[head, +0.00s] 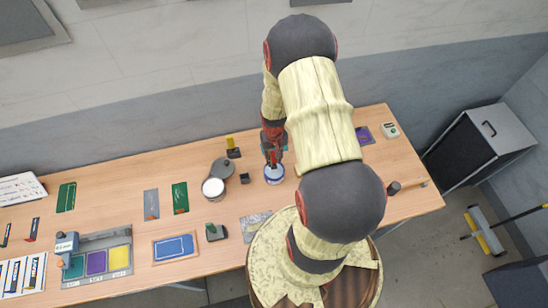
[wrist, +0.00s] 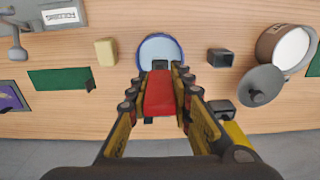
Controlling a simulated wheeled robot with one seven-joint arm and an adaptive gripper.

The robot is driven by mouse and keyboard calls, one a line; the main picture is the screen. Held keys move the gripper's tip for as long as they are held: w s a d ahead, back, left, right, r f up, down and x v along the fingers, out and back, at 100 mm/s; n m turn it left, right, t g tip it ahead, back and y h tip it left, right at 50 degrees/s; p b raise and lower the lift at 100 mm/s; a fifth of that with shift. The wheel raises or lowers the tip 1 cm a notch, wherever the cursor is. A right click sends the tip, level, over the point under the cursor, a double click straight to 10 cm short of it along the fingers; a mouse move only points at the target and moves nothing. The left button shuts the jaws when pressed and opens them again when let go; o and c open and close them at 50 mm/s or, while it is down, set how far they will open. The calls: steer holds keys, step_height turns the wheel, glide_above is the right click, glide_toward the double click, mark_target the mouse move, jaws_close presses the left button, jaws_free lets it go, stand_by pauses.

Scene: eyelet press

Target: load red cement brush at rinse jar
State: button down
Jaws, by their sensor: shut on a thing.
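My gripper (head: 272,153) is shut on the red cement brush (wrist: 159,94), which lies between the two fingers in the wrist view (wrist: 159,84). The rinse jar (head: 274,175) is a round white vessel with a blue rim, standing on the wooden table below the gripper. In the wrist view the jar (wrist: 160,48) shows just beyond the brush's dark end, which overlaps its lower edge. I cannot tell whether the brush end is inside the jar or above it.
A white-topped pot (head: 213,188) and its grey lid (head: 222,168) stand left of the jar, with a small dark block (head: 244,178) between. A yellow upright piece (head: 232,146) is behind. A green card (head: 180,197) lies further left.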

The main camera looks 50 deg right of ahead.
steer(key=shift+f+b, duration=0.55)
steer(key=shift+b, duration=0.05)
stand_by(1.8)
steer(key=shift+r+p, duration=2.15)
steer(key=shift+r, duration=1.4)
